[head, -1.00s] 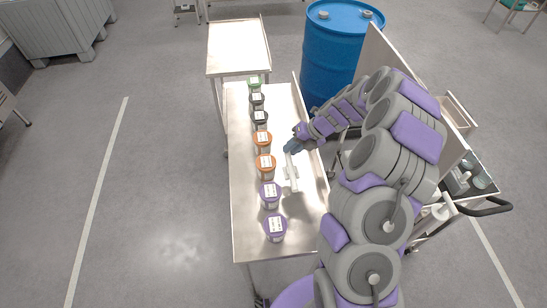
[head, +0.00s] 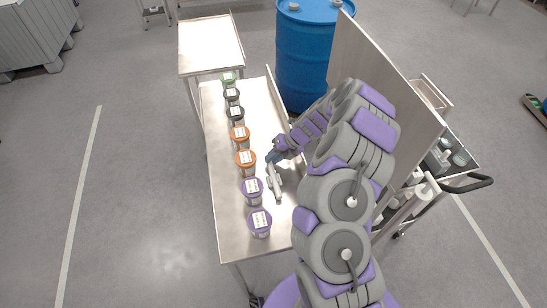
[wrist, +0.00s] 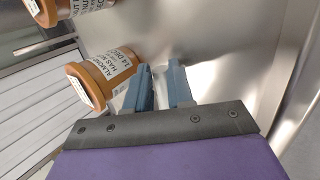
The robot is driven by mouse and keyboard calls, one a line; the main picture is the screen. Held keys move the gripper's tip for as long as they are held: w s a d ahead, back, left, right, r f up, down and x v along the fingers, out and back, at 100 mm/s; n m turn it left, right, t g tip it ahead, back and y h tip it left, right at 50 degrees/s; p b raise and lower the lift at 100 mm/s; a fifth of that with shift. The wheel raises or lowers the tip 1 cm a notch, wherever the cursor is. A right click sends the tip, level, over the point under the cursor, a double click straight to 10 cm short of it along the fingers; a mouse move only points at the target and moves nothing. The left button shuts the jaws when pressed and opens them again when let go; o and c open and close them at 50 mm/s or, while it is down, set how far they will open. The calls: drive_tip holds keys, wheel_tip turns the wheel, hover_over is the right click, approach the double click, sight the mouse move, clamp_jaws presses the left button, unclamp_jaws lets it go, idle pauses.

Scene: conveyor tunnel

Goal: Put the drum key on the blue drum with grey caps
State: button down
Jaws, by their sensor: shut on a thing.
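The drum key (head: 274,183) is a pale grey, long-handled tool by the right side of the narrow steel table, beside the orange and purple-lidded tubs. My gripper (head: 273,157) is shut on its far end. In the wrist view my blue fingers (wrist: 161,88) stand apart, and the key between them is not clear. I cannot tell whether the key touches the table. The blue drum (head: 304,58) stands upright behind the table to the right, with grey caps (head: 293,6) on its top. Its top is partly cut off by the picture edge.
A row of lidded tubs (head: 245,158) runs along the steel table (head: 232,235), left of my gripper. A tall panel (head: 390,75) on a cart stands right of my arm, near the drum. A second steel table (head: 210,45) is beyond. Floor at left is clear.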

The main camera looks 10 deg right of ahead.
drive_tip(key=c, duration=1.1)
unclamp_jaws()
drive_tip(key=shift+d, duration=0.25)
drive_tip(key=shift+o, duration=0.6)
drive_tip(key=shift+a, duration=0.15)
drive_tip(key=shift+a, duration=0.1)
